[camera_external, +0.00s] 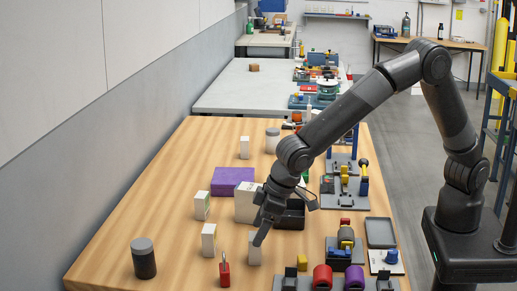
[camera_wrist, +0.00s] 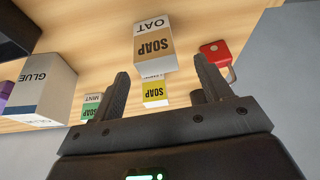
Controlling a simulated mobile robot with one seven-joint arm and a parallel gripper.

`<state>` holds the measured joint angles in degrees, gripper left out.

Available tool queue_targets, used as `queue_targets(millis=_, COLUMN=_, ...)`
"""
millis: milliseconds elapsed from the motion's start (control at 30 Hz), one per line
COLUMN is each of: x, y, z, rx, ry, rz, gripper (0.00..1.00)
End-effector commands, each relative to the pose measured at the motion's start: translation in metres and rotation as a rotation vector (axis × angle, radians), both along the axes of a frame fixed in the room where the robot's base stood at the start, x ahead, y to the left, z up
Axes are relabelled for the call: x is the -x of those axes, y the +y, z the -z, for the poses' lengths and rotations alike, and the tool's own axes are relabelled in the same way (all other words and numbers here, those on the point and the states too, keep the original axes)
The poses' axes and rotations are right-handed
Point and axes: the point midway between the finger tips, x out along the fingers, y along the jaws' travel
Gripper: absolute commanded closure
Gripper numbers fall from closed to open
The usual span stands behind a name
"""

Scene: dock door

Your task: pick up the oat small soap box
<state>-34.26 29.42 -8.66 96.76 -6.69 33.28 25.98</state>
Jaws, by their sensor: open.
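The oat small soap box (camera_wrist: 153,50) is white with a tan label reading SOAP and OAT. In the wrist view it is ahead of my gripper (camera_wrist: 165,82), roughly between the two fingers, with its lettering upside down. My gripper is open and nothing is held in it. In the external view, my gripper (camera_external: 261,236) points down at the small white box (camera_external: 254,254), which looks like the oat box. A finger hides part of that box there; I cannot tell whether they touch.
Close by are a yellow-label soap box (camera_wrist: 155,91), a mint soap box (camera_wrist: 91,107), a larger glue box (camera_wrist: 42,88) and a red padlock (camera_wrist: 215,52). A dark canister (camera_external: 144,259) stands left. A purple box (camera_external: 232,181) and black bin (camera_external: 291,216) lie farther back.

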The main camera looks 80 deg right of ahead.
Motion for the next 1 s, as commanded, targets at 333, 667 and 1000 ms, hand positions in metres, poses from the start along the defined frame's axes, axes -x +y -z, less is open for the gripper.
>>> queue_targets(millis=333, x=-0.013, y=-0.003, z=0.037, rx=0.0, ry=0.001, rz=0.0, gripper=0.29)
queue_targets(millis=667, x=-0.021, y=-0.001, z=0.051, rx=-0.001, ry=-0.002, rz=-0.001, gripper=0.29)
queue_targets(millis=1000, x=-0.02, y=-0.001, z=0.051, rx=-0.001, ry=-0.002, rz=-0.001, gripper=0.54)
